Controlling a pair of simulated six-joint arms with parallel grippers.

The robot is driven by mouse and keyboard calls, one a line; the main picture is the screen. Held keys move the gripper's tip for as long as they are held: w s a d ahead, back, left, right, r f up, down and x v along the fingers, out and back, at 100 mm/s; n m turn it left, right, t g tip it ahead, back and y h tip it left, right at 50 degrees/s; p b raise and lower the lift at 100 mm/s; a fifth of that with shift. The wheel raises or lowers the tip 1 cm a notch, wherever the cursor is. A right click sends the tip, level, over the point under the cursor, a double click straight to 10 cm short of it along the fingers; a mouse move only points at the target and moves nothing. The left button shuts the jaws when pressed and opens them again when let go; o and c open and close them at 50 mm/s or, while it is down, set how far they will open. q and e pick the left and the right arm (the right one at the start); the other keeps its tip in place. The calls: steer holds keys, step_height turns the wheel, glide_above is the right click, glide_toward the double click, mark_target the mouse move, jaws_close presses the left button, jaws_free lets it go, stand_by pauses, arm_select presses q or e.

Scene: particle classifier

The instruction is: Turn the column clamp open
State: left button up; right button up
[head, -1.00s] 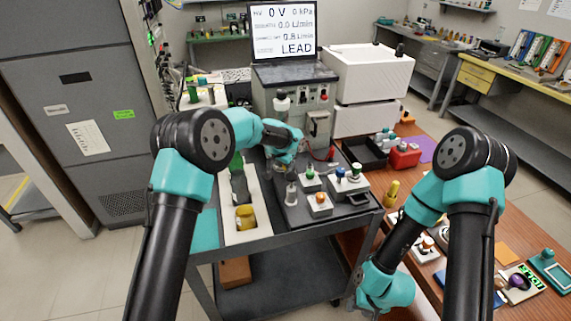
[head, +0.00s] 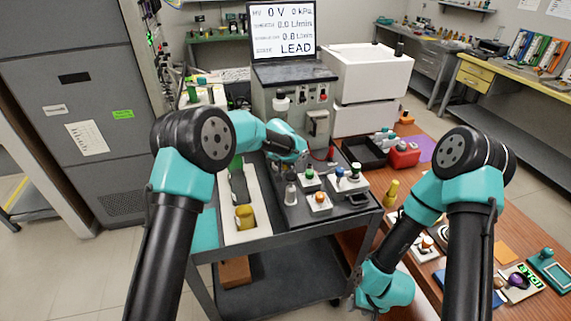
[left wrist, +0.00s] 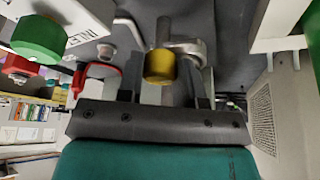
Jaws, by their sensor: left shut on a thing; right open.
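My left gripper (head: 292,158) is at the front of the bench instrument (head: 268,100), above the dark cart top. In the left wrist view its two fingers (left wrist: 165,88) stand on either side of a yellow cylindrical knob on a metal bracket, which looks like the column clamp (left wrist: 160,64). The gripper is shut on it. In the head view the arm hides most of the clamp, so its turn angle cannot be read there. My right gripper (head: 375,302) hangs low at the front right, open, away from the clamp; its fingertips are mostly hidden.
A screen (head: 283,30) reading 0 V and LEAD stands on the instrument. Small blocks with coloured knobs (head: 318,202) sit right of the left gripper. A pale tray (head: 240,234) holds bottles to its left. A red container (head: 404,154) stands on the wooden table.

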arm_select(q)
steer(key=o, duration=0.6)
steer(key=shift+o, duration=0.2)
steer(key=shift+r, duration=0.1)
steer(key=v, duration=1.7)
steer(key=shift+r, duration=0.15)
